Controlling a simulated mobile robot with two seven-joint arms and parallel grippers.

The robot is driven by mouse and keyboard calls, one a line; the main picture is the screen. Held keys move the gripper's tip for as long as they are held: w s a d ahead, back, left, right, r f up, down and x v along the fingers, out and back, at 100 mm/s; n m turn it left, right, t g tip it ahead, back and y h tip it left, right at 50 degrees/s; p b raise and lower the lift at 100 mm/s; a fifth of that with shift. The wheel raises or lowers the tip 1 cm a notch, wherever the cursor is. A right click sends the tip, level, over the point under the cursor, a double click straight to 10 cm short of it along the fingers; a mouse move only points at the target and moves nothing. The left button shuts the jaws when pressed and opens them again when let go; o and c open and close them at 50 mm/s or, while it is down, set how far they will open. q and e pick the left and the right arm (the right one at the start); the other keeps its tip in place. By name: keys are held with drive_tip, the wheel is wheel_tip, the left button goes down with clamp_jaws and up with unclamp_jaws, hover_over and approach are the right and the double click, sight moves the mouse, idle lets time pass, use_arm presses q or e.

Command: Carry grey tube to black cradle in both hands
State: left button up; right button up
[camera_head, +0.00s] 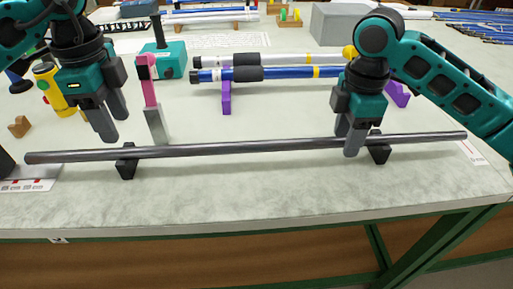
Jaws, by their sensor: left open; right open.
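The long grey tube (250,147) lies level across two black cradle supports near the table's front edge. One black support (126,166) is under its left part and the other black support (379,153) is under its right part. My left gripper (115,123) is open and empty, above and behind the tube's left part, apart from it. My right gripper (349,137) is open at the tube's right part, beside the right support. Its fingers overlap the tube in the picture; I cannot tell whether they touch it.
A pink and grey upright post (151,95) stands behind the tube. Blue and white rods (270,73) lie on purple supports (226,97) further back. A yellow tool (50,88) and a teal box (165,59) stand at the left. The front strip of the table (250,190) is clear.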

use_arm(q)
drive_tip(key=shift+r, duration=1.1)
use_arm(e)
drive_tip(key=shift+r, duration=0.15)
use_arm(q)
drive_tip(key=shift+w+r, duration=0.1)
use_arm(e)
drive_tip(key=shift+r, duration=0.3)
wheel_tip(320, 180, up, 11)
